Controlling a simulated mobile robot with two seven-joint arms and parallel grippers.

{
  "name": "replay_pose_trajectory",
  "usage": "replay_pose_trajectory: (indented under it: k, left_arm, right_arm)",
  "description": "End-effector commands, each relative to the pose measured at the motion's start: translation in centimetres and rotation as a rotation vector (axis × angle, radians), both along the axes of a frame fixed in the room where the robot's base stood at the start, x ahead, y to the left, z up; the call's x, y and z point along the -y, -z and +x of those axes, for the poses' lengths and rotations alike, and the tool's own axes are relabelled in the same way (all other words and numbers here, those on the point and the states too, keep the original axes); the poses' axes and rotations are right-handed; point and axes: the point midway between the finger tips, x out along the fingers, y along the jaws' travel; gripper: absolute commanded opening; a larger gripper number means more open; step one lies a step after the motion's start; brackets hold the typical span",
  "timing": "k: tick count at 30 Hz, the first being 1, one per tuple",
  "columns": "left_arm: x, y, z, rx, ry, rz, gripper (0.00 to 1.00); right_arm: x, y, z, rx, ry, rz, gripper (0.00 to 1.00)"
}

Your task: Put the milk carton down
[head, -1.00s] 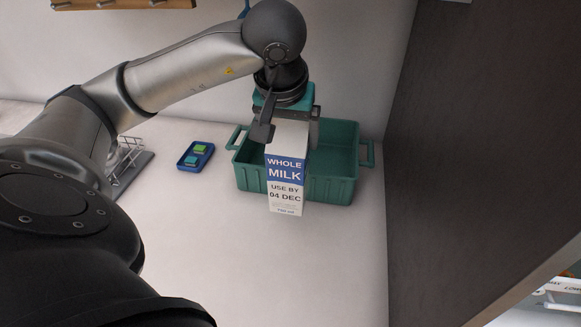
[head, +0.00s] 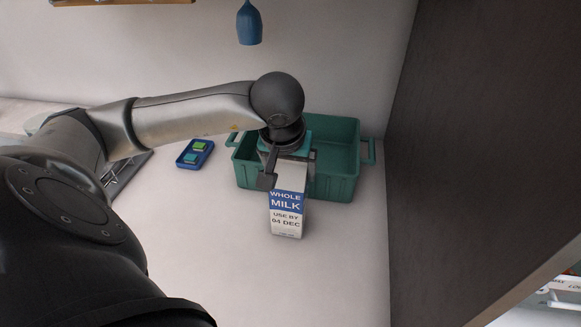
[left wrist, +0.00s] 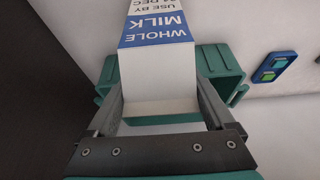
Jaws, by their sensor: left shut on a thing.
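The milk carton (head: 287,208) is white with a blue band reading "WHOLE MILK". My left gripper (head: 289,173) is shut on the carton near its top and holds it upright in front of the green crate. The carton also shows between the fingers in the left wrist view (left wrist: 160,66), where its lower end runs out of the picture. I cannot tell whether its base touches the counter. My right gripper is not in view.
The green crate (head: 341,188) stands right behind the carton. A blue tray (head: 182,163) with small coloured blocks lies to the left. A dark panel (head: 470,130) rises on the right. The pale counter (head: 220,260) in front is clear.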

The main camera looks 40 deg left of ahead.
Motion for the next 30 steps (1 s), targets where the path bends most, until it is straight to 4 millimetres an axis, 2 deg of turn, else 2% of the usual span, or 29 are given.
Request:
replay_pose_trajectory:
  k: [5,6,9,20,23,30]
  left_arm:
    - [0.0,0.1,0.1,0.006,0.0,0.001,0.0]
    - [0.0,0.3,0.0,0.0,0.0,0.0,0.88]
    - [0.0,0.2,0.0,0.0,0.0,0.0,0.99]
    - [0.0,-0.2,0.0,-0.001,0.0,0.0,1.0]
    - [0.3,-1.6,-0.4,0.004,0.001,0.0,1.0]
    - [1.3,-6.7,-2.2,0.006,0.002,0.001,1.0]
  right_arm:
    - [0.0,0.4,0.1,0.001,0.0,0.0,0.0]
    - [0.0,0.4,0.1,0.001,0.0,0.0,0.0]
    - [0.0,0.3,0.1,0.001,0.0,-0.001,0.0]
    - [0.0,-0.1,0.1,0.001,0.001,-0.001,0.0]
    - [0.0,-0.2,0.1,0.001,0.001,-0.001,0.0]
    - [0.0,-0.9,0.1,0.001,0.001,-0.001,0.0]
